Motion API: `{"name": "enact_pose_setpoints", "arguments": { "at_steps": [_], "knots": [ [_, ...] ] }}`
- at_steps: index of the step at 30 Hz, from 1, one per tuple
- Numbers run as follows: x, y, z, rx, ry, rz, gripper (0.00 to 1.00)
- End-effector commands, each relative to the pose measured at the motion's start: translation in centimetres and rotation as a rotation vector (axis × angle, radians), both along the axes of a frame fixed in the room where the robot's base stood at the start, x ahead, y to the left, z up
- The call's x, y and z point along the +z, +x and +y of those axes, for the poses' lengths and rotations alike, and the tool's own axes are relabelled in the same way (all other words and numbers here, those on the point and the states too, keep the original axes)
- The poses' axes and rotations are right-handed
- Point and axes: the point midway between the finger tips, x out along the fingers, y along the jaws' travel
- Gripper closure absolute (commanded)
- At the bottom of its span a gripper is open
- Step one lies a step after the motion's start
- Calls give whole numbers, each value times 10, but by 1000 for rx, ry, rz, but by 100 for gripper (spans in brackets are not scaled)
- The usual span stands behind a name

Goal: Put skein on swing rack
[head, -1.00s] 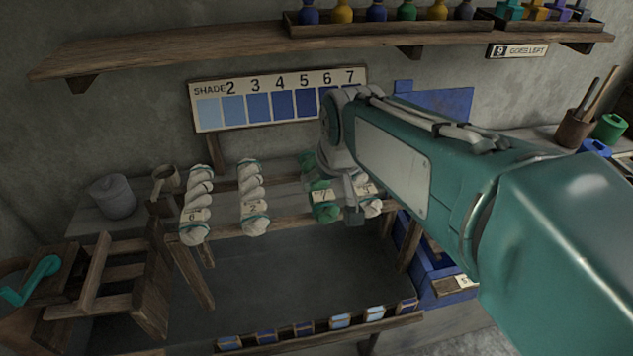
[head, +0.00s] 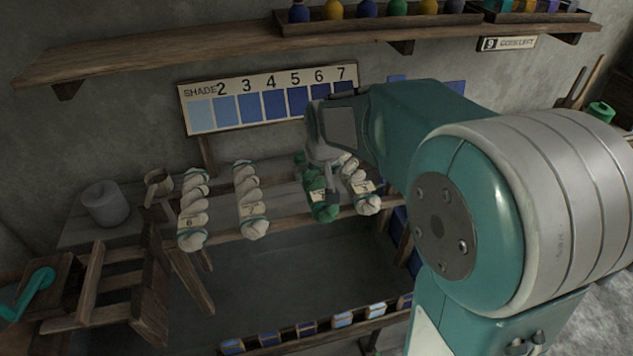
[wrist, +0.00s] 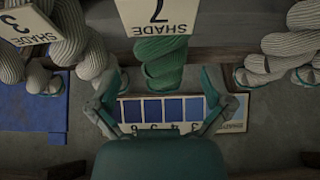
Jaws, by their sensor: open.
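Several twisted skeins lie side by side across the wooden rails in the head view. In the wrist view the green skein (wrist: 161,62) carries a tag reading SHADE 7 (wrist: 157,15). My gripper (wrist: 162,76) is open, its fingers on either side of the green skein's lower end; I cannot tell whether they touch it. In the head view my arm partly hides the skein. I cannot tell which part is the swing rack.
A shade chart (head: 268,98) hangs on the wall behind. A shelf (head: 180,50) with dye bottles is above. A wooden frame (head: 95,285) and teal crank (head: 38,288) stand left. A row of small blue-labelled blocks (head: 306,328) is in front.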

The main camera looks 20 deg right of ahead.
Motion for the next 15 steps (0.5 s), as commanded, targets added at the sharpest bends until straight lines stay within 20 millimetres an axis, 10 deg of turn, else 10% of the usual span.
{"name": "enact_pose_setpoints", "arguments": {
  "at_steps": [15],
  "knots": [
    [-43,20,-4,-1,1,1,0]
  ]
}}
